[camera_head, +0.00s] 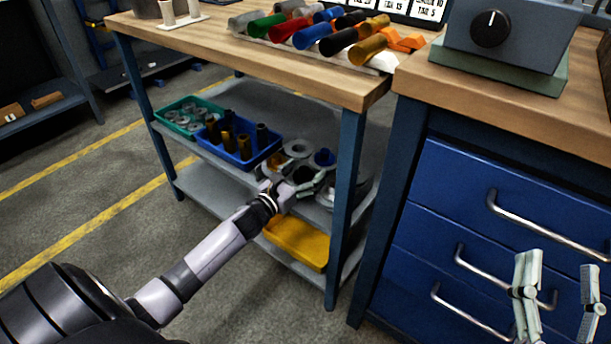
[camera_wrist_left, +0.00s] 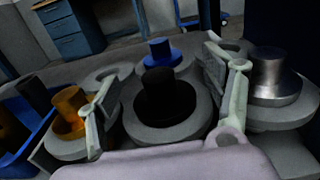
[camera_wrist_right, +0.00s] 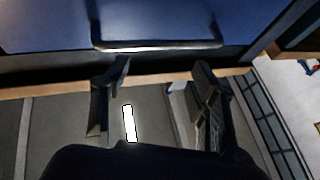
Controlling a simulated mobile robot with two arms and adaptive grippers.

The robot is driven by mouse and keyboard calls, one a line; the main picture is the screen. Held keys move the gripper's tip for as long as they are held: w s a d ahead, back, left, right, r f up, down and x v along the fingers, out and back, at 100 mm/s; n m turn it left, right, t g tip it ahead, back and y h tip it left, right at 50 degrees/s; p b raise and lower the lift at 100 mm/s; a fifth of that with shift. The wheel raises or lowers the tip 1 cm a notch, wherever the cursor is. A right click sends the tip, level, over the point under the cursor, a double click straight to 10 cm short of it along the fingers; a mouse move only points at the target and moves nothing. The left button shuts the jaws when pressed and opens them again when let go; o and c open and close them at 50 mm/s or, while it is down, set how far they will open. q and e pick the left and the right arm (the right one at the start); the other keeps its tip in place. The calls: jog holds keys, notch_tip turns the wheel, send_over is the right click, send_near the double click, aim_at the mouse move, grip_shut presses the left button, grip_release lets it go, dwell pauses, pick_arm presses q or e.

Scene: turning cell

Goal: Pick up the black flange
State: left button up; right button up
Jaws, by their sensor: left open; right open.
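The black flange (camera_wrist_left: 165,98) stands upright on a grey round base in the left wrist view, between the two fingers of my left gripper (camera_wrist_left: 168,98). The fingers are open and apart from it on both sides. In the head view my left gripper (camera_head: 293,186) reaches over the middle shelf of the workbench and mostly hides the black flange there. My right gripper (camera_head: 556,285) is open and empty in front of the blue drawers; its fingers also show in the right wrist view (camera_wrist_right: 160,95).
An amber flange (camera_wrist_left: 70,107), a blue flange (camera_wrist_left: 160,52) and a bare metal flange (camera_wrist_left: 273,78) stand close around. A blue bin (camera_head: 246,167) and a green bin (camera_head: 214,106) sit left on the shelf. The table leg (camera_head: 346,200) is close right. A yellow tray (camera_head: 300,246) lies below.

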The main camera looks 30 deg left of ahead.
pick_arm(q)
jog(key=shift+s, duration=0.1)
jog(key=shift+c, duration=0.4)
jog(key=c, duration=1.1)
jog(key=shift+a+r, duration=0.1)
jog(key=shift+a, duration=0.05)
grip_shut()
